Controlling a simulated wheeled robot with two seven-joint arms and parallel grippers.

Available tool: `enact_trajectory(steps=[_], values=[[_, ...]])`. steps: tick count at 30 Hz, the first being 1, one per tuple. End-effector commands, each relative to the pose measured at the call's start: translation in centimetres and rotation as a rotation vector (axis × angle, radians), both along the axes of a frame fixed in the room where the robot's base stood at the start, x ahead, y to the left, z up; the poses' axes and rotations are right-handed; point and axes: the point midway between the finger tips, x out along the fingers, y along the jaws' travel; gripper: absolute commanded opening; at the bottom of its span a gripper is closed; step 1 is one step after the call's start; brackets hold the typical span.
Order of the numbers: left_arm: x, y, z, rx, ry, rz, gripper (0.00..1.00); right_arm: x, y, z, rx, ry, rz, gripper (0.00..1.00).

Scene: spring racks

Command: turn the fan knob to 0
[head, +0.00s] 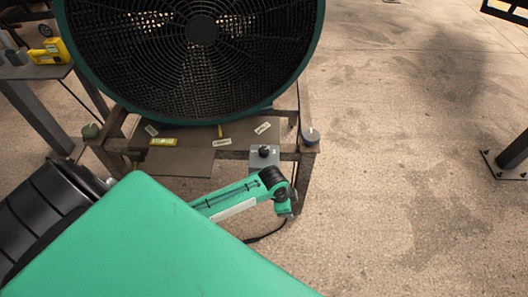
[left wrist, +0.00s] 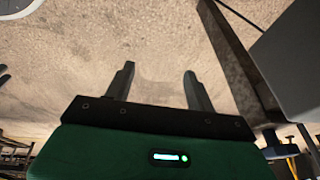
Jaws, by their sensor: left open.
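The fan (head: 202,50) is a large round black grille in a dark green rim on a metal stand. A small grey control box with a dark knob (head: 264,151) sits at the stand's front edge; its pointer and markings are too small to read. My left arm reaches in from the left and ends just below and right of this box. The left gripper (left wrist: 158,82) is open and empty in the left wrist view, with bare floor behind its fingers. Its fingertips cannot be made out in the head view. My right gripper is not in view.
The stand's rusty frame (head: 305,170) is close beside my left wrist. A grey box-like surface (left wrist: 292,45) and a dark beam fill the right of the left wrist view. A table with a yellow item (head: 48,50) stands at left.

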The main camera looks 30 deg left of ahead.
Motion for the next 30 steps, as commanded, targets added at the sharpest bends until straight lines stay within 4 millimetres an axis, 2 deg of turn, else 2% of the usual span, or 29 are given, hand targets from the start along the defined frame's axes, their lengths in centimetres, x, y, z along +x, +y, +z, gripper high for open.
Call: enact_trajectory(steps=[3, 6, 9, 11, 17, 24, 30], values=[[0.0, -1.7, 4.4, 0.019, -0.02, -0.167, 0.56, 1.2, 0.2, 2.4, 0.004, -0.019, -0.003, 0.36], [-0.6, -2.4, 8.0, 0.055, -0.028, -0.327, 0.56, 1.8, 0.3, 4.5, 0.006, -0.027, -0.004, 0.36], [-0.9, -2.3, 10.6, 0.098, -0.024, -0.47, 0.56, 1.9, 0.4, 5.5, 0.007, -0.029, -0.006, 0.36], [-0.7, -1.9, 11.6, 0.124, -0.018, -0.539, 0.56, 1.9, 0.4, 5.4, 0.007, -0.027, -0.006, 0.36], [1.7, 1.1, 14.0, 0.208, 0.017, -0.722, 0.56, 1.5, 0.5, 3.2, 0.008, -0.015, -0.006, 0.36], [6.3, 8.2, 18.1, 0.291, 0.084, -0.882, 0.56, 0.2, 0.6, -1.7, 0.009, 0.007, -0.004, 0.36], [8.7, 13.6, 21.8, 0.313, 0.125, -0.945, 0.56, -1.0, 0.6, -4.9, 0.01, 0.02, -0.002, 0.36]])
